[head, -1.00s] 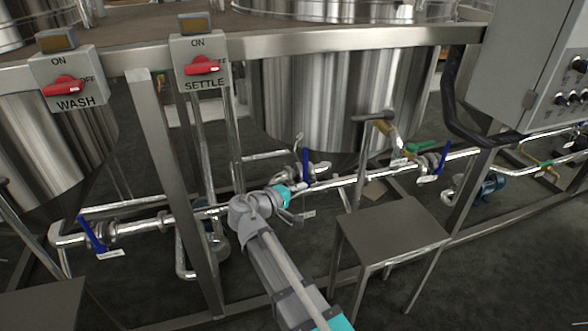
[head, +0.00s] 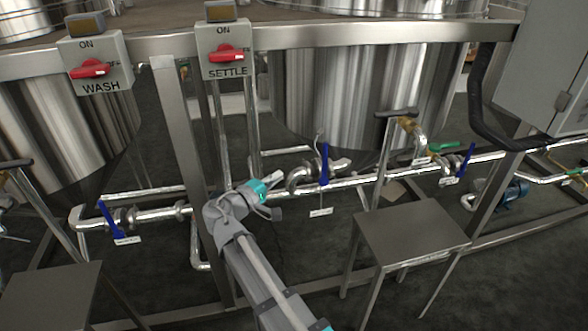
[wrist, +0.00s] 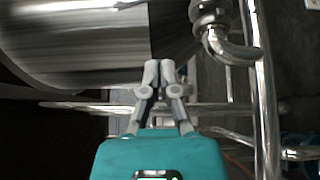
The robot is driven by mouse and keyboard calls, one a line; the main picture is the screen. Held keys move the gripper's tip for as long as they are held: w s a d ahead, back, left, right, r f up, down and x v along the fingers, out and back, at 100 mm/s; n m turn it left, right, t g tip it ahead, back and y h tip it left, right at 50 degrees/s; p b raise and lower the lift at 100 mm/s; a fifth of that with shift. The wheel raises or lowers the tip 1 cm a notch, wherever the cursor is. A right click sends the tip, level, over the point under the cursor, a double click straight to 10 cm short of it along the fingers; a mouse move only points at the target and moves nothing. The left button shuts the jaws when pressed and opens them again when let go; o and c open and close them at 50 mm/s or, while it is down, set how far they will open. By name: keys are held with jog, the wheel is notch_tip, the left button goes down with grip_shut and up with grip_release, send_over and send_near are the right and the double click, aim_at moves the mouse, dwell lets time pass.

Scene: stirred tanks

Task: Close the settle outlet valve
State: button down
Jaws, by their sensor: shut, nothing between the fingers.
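The blue-handled valve (head: 324,165) sits on the pipe below the tank behind the SETTLE switch box. Its handle stands roughly upright, and a small white tag (head: 320,212) hangs under it, too small to read. My gripper (head: 275,177) is left of this valve in the head view, apart from its handle. In the wrist view my gripper (wrist: 159,68) is shut and empty, with both fingertips together. A curved metal pipe elbow (wrist: 228,45) is to the right of the fingertips. No blue handle is clear in the wrist view.
The SETTLE box (head: 224,50) and WASH box (head: 94,66) hang on the frame. Other blue handles are at left (head: 110,220) and right (head: 466,160). A steel stand (head: 412,235) is right of my arm. A frame post (head: 180,140) rises behind it.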

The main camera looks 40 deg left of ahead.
send_near(325, 162)
jog(key=w+a+r, duration=0.1)
jog(key=w+a, duration=0.3)
jog(key=w, duration=0.1)
jog(key=shift+w+d+r, duration=0.1)
jog(key=shift+w+d, duration=1.3)
jog(key=shift+d, duration=0.15)
